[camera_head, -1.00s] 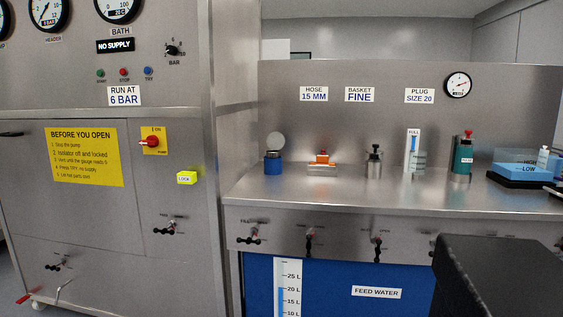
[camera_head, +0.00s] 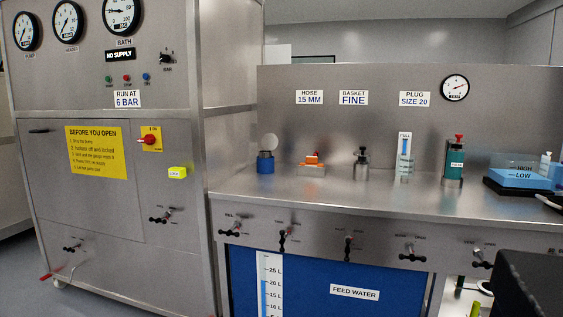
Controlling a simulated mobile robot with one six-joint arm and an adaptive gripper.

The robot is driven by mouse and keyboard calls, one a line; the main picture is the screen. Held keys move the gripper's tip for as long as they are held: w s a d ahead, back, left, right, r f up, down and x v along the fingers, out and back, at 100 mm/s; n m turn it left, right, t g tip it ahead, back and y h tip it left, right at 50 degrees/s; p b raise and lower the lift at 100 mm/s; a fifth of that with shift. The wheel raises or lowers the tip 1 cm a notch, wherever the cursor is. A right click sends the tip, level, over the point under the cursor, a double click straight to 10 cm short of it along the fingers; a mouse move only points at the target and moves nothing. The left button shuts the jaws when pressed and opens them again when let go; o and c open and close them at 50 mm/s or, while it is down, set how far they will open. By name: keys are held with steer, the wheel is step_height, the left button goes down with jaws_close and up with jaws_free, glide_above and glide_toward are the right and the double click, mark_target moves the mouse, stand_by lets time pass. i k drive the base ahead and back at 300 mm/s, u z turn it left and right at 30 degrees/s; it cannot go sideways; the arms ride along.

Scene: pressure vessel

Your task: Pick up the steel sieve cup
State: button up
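A small steel and dark item (camera_head: 361,163) stands upright on the steel bench under the "BASKET FINE" label. It may be the sieve cup, but it is too small to tell for sure. My gripper is not in view. A dark block at the lower right edge looks like part of my own body.
The bench top (camera_head: 400,199) also carries a blue cup with a round disc (camera_head: 265,163), an orange-topped item (camera_head: 311,165), a clear "FULL" tube (camera_head: 404,158), a green bottle (camera_head: 455,162) and a blue tray (camera_head: 520,178). Valve handles (camera_head: 348,247) line the front. Its front strip is clear.

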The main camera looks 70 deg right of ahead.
mark_target(263, 154)
steer(key=u, duration=0.1)
steer(key=k, duration=0.9)
steer(key=z, duration=2.05)
steer(key=i, duration=1)
steer(key=z, duration=0.05)
